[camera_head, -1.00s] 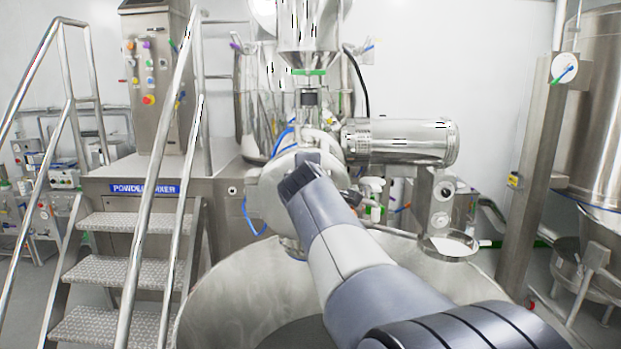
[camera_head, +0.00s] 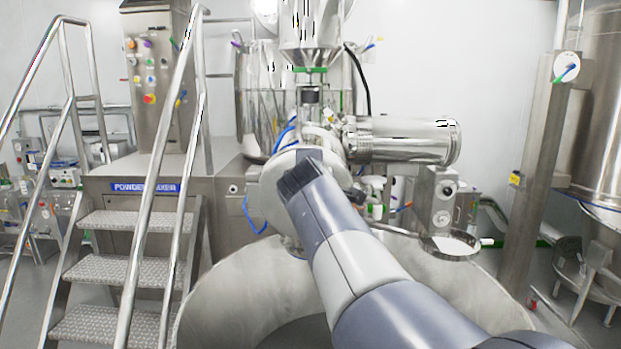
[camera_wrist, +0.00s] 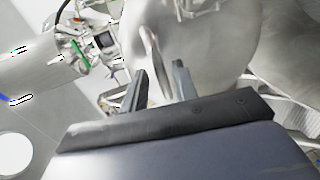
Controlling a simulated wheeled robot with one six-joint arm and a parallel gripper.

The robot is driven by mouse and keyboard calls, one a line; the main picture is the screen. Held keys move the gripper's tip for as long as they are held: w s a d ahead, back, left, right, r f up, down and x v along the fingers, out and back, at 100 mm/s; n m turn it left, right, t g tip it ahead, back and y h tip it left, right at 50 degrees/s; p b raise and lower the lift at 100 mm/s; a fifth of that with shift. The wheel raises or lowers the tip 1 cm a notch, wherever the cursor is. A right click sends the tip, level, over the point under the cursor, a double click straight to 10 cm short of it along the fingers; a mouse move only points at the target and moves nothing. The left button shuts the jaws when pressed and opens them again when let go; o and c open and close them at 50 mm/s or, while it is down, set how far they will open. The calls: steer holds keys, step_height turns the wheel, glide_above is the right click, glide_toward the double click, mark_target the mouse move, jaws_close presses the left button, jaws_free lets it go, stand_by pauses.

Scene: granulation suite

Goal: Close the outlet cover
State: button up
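The outlet cover appears to be the round, pale metal disc (camera_head: 272,190) on the front of the mixer, left of my arm in the head view. My arm's end overlaps its right side, so that part is hidden. In the wrist view, my gripper (camera_wrist: 161,76) has its two fingers apart with nothing clearly held between them. A thin curved metal bar (camera_wrist: 151,45) stands just beyond the fingertips, roughly in line with the gap. I cannot tell whether the fingers touch it. A large smooth pale surface (camera_wrist: 225,55) fills the area to its right. My fingertips are hidden in the head view.
A wide metal bowl (camera_head: 225,300) lies below my arm. Steps with handrails (camera_head: 120,260) stand at the left. A horizontal metal cylinder (camera_head: 405,141) sticks out right of the disc. A steel post (camera_head: 540,170) stands further right.

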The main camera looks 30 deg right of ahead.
steer(key=b+v, duration=0.2)
steer(key=v, duration=0.6)
steer(key=shift+s, duration=0.2)
steer(key=shift+w, duration=0.15)
steer(key=p+x, duration=0.3)
steer(key=x, duration=0.7)
steer(key=shift+w, duration=0.2)
steer(key=shift+d, duration=0.1)
steer(key=shift+d+f, duration=0.1)
